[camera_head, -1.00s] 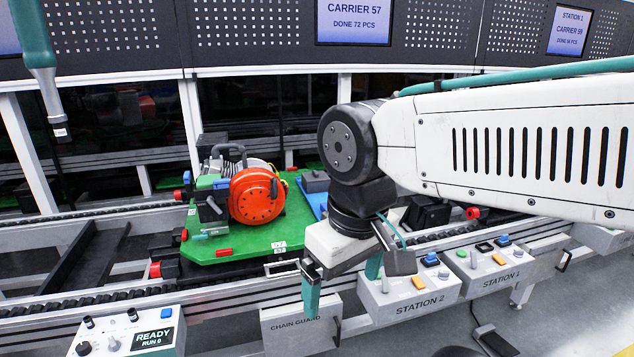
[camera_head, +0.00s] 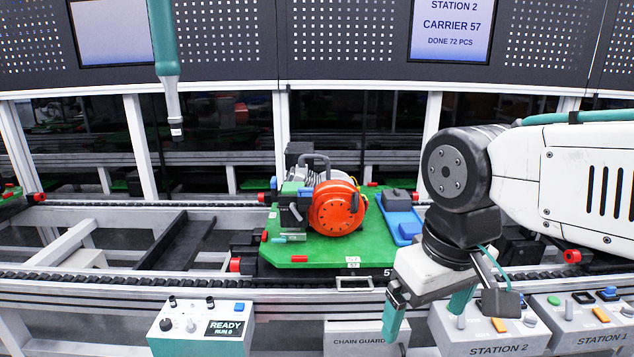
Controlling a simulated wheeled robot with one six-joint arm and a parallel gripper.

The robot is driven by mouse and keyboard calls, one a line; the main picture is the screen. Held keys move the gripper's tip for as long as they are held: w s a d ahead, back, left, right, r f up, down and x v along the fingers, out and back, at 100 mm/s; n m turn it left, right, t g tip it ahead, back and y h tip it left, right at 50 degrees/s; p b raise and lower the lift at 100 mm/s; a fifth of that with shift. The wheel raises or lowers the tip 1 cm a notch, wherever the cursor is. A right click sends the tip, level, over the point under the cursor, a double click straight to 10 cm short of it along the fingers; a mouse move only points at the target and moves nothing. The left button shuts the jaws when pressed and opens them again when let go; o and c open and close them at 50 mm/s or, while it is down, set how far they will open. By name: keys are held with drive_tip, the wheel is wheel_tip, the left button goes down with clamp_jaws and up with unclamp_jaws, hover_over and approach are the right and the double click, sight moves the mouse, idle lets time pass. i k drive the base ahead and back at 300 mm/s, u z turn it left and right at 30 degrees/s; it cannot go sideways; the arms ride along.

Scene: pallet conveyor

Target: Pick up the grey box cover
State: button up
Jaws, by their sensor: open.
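A small dark grey piece (camera_head: 396,194), which looks like the grey box cover, lies on a blue block (camera_head: 401,220) at the right side of the green pallet (camera_head: 320,250). An engine with a round orange housing (camera_head: 337,208) stands left of it on the same pallet. My gripper (camera_head: 428,308) is open and empty, its teal fingers pointing down. It hangs in front of the pallet, nearer to me and to the right of the grey piece, apart from it. My arm hides the area right of the blue block.
The pallet sits on the conveyor rails (camera_head: 120,283). The READY control box (camera_head: 200,325) stands at the front left, the chain guard (camera_head: 358,338) at front centre, and the STATION 2 box (camera_head: 490,330) close to my gripper. A teal tool (camera_head: 168,70) hangs at upper left.

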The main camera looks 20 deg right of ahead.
sight(395, 199)
drive_tip(key=z, duration=2.65)
drive_tip(key=k, duration=0.7)
drive_tip(key=u, duration=1.6)
drive_tip(key=i, duration=1.65)
